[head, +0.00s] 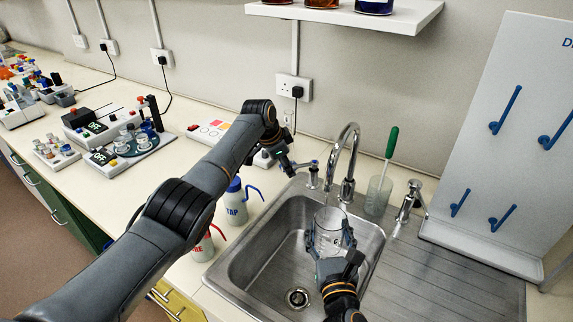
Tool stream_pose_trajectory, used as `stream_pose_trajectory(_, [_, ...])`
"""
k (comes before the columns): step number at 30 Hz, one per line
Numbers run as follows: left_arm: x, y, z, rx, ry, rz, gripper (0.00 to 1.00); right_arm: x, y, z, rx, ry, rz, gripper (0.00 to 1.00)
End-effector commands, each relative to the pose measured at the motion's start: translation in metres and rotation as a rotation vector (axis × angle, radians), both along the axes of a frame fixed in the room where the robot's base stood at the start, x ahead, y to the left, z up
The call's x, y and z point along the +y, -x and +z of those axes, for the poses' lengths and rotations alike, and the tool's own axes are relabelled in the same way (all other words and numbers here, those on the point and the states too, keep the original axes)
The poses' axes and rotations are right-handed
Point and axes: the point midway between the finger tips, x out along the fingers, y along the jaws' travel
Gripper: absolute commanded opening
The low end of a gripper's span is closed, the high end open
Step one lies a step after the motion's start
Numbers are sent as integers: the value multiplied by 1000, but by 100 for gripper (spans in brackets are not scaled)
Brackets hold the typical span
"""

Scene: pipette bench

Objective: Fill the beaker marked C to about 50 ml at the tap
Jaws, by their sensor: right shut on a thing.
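A clear glass beaker (329,217) is upright over the sink basin, below the spout of the curved chrome tap (350,150). A dark mark shows on its side, but I cannot read it for sure. My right gripper (328,240) is shut around the beaker. I cannot make out a water stream or a water level. A small blue-topped tap handle (313,172) stands left of the spout. My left gripper (291,168) is just left of this handle. Its fingers are small and dark, so I cannot tell whether they are open or touch it.
The steel sink (240,270) has a drainer on its right. A glass with a green-handled brush (390,145) stands behind, near a second tap (409,203). Wash bottles (235,205) stand left of the sink, below my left arm. A pegboard (500,150) stands at right.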

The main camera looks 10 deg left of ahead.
Motion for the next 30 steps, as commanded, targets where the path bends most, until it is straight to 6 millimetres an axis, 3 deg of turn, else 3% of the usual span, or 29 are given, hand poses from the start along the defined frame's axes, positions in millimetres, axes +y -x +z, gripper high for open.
stream_pose_trajectory(11, [3,4,12,-1,2,0,36,0,0,0,-1,0,0,31])
stream_pose_trajectory(15, [8,11,28,-2,0,0,36,0,0,0,-1,0,0,31])
stream_pose_trajectory(24, [23,32,85,-3,0,1,36,0,0,0,-1,0,0,31])
stream_pose_trajectory(30, [28,40,105,-1,0,0,36,0,0,0,-1,0,0,31])
